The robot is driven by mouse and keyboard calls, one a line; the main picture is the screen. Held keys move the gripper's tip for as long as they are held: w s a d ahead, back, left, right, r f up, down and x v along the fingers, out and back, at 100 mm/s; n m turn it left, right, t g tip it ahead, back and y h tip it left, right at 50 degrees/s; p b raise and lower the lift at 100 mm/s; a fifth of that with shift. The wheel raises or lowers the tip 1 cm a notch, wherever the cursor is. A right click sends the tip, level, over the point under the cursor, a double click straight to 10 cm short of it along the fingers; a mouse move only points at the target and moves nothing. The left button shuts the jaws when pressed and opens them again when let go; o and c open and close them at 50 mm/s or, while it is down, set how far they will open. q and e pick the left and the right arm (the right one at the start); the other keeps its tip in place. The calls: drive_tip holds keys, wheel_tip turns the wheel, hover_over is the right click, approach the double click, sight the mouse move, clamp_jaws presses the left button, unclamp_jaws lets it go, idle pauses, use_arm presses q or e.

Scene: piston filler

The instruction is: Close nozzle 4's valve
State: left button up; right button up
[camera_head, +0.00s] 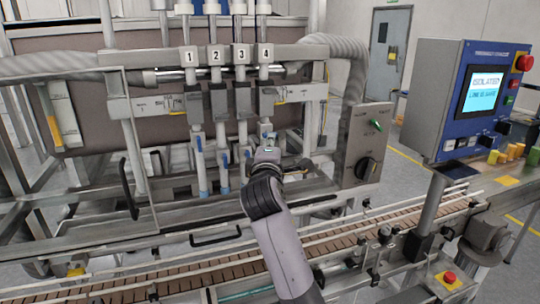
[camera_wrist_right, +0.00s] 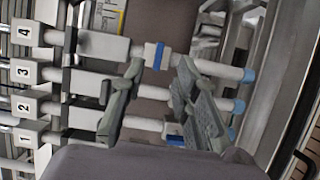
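Nozzle 4, under the number 4 label (camera_head: 264,53), is the rightmost of the numbered nozzles in the head view. In the right wrist view, its pipe runs across the upper part, with a white-and-blue valve piece (camera_wrist_right: 155,56) on it. My right gripper (camera_head: 266,152) is at nozzle 4 in the head view, partly covering its lower part. In the right wrist view my right gripper (camera_wrist_right: 162,70) is open, its two fingers apart with the valve piece between their tips in the picture. Contact cannot be told. My left gripper is not in view.
Nozzle 3 (camera_head: 242,130) stands close left of nozzle 4, with nozzles 2 and 1 beyond. A switch box (camera_head: 365,150) and thick hose (camera_head: 340,45) are to the right. A slatted conveyor (camera_head: 350,225) runs below. A blue control panel (camera_head: 480,95) reads "ISOLATED".

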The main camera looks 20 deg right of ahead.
drive_tip(key=shift+v, duration=2.35)
